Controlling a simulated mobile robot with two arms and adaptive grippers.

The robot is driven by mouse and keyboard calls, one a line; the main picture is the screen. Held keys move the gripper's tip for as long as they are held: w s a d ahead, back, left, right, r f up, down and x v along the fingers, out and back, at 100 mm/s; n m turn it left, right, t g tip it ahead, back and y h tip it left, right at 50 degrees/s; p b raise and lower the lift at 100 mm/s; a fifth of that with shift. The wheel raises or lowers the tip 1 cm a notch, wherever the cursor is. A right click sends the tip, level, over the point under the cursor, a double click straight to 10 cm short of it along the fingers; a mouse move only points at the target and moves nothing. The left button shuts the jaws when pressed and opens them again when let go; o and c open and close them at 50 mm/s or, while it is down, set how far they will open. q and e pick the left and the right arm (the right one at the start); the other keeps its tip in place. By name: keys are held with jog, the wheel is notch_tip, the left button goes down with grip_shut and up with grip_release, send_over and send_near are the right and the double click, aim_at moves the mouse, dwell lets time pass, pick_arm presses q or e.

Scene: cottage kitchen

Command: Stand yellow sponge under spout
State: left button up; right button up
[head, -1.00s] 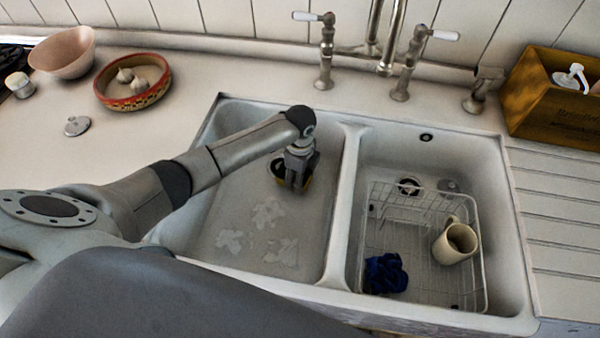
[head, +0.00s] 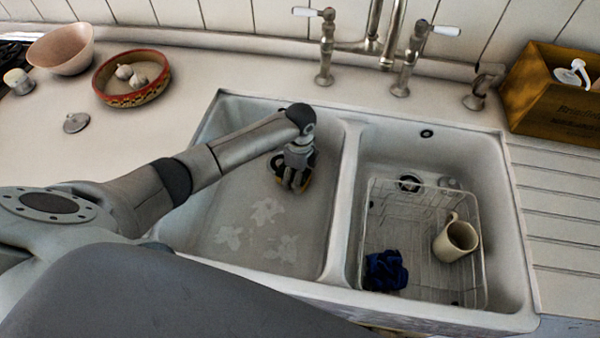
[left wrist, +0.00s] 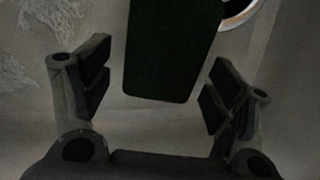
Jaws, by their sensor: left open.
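My left gripper (head: 293,184) is low in the left basin of the sink, near its back right part. In the left wrist view it (left wrist: 155,90) is open, one finger on each side of a dark green block face, with visible gaps. This looks like the scouring side of the sponge (left wrist: 172,50). In the head view only a small yellow edge of the sponge (head: 307,183) shows beside the fingers; the rest is hidden. The metal spout (head: 389,54) comes down from the tap behind the sink, near the divider and right basin. My right gripper is not in view.
The right basin holds a wire rack (head: 419,200) with a beige mug (head: 456,242) and a dark blue cloth (head: 385,270). A divider (head: 346,205) separates the basins. A wooden box (head: 553,100) stands right of the taps. Bowls (head: 132,78) sit on the left counter.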

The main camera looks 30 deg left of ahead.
pick_arm(q)
notch_tip(320, 180, up, 12)
dwell(0.4)
